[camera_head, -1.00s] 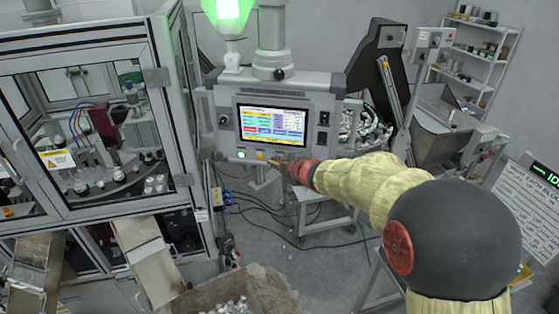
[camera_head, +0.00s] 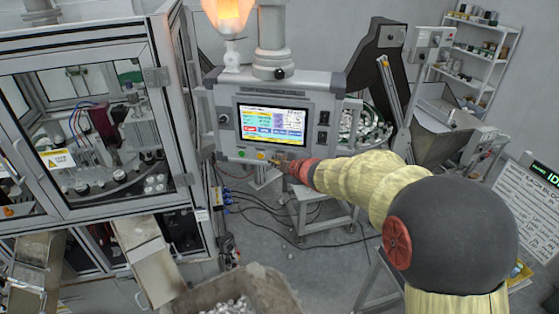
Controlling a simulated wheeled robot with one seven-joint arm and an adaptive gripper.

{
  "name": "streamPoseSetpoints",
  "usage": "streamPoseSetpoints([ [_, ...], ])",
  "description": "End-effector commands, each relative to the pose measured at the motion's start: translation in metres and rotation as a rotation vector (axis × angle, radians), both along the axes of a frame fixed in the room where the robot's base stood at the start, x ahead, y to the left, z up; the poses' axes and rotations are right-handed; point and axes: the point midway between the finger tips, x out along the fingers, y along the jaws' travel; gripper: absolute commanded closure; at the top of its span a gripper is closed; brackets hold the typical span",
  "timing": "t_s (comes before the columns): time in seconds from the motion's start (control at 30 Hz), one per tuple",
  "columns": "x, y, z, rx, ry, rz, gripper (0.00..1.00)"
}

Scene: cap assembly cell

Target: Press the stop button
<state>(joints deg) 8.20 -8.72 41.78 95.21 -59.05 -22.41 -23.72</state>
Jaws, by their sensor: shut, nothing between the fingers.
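The control panel (camera_head: 229,130) hangs in the upper middle with a lit touchscreen (camera_head: 271,124). I cannot tell whether the fingertips touch a button. The signal lamp (camera_head: 229,14) above the panel glows orange.
A framed glass machine enclosure (camera_head: 154,120) stands at the left. A bin (camera_head: 262,288) with small pale parts sits below. Cables (camera_head: 262,215) lie on the floor under the panel. A shelf (camera_head: 470,52) and a sign board (camera_head: 525,205) are at the right.

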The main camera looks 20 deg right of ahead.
Motion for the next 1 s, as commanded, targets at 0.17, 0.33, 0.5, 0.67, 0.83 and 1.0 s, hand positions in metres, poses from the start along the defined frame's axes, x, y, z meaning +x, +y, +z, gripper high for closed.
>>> streamPoseSetpoints([
  [0.17, -0.003, 0.001, 0.000, 0.000, 0.000, 0.000, 1.00],
  [0.33, -0.003, 0.002, 0.000, 0.000, 0.000, 0.000, 1.00],
  [0.5, -0.013, 0.007, 0.000, 0.001, -0.001, 0.001, 1.00],
  [0.67, -0.026, 0.014, -0.001, 0.000, -0.001, 0.001, 1.00],
  [0.83, -0.040, 0.021, 0.000, 0.000, -0.001, 0.001, 1.00],
  [1.0, -0.052, 0.027, 0.000, 0.001, -0.001, 0.001, 1.00],
])
